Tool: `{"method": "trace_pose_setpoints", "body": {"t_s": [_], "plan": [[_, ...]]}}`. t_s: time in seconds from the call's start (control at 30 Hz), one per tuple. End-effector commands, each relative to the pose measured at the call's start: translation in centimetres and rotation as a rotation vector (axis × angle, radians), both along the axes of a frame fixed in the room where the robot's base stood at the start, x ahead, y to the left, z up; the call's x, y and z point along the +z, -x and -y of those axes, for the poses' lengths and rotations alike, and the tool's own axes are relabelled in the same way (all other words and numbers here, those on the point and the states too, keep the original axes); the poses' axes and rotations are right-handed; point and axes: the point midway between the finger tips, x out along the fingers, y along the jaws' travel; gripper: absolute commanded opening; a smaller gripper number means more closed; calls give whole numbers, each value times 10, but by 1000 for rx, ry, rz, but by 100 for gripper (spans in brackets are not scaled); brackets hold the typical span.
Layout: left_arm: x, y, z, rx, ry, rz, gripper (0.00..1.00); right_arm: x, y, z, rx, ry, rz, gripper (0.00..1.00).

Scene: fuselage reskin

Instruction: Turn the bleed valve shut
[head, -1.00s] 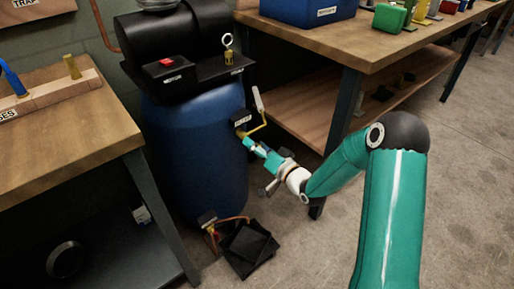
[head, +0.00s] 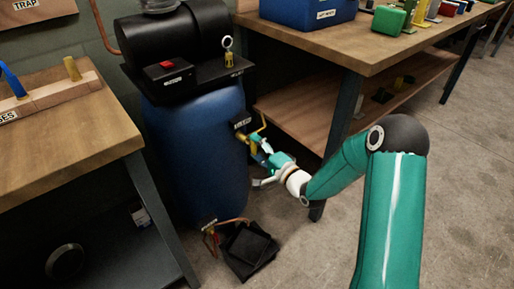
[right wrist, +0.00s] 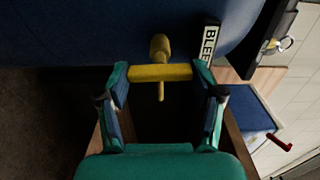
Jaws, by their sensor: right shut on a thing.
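The bleed valve is a yellow valve on the right side of the blue tank (head: 195,150), beside a small black label (head: 240,121). In the right wrist view its yellow crossbar handle (right wrist: 160,72) lies level between my fingertips, in front of a brass stem (right wrist: 160,47). The label beside it reads "BLEE", partly cut off. My right gripper (head: 258,148) is at the valve and shut on the handle, with one finger at each end of the bar (right wrist: 162,80). In the head view the gripper partly hides the valve. My left gripper is out of view.
A black unit with a red switch (head: 166,64) and a ring-topped fitting (head: 228,46) sits on the tank. A lower brass valve (head: 209,227) and black tray (head: 248,248) are at its foot. Wooden benches stand left (head: 85,120) and right (head: 375,45).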

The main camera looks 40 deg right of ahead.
Motion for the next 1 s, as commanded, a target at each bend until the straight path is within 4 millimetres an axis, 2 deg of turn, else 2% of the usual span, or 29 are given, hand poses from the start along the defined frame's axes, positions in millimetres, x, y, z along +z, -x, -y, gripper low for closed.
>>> {"method": "trace_pose_setpoints", "body": {"t_s": [0.6, 0.63, 0.73, 0.77, 1.0], "plan": [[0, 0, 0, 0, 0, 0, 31, -3, 1, 4, -12, -50, -12, 32], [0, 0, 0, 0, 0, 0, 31, -3, 1, 5, -12, -50, -12, 71], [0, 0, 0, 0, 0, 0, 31, -3, 1, 4, -10, -49, -11, 88], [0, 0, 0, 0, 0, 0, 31, -3, 1, 3, -9, -49, -10, 92], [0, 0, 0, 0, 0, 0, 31, -2, 0, 2, -5, -47, -7, 92]]}}
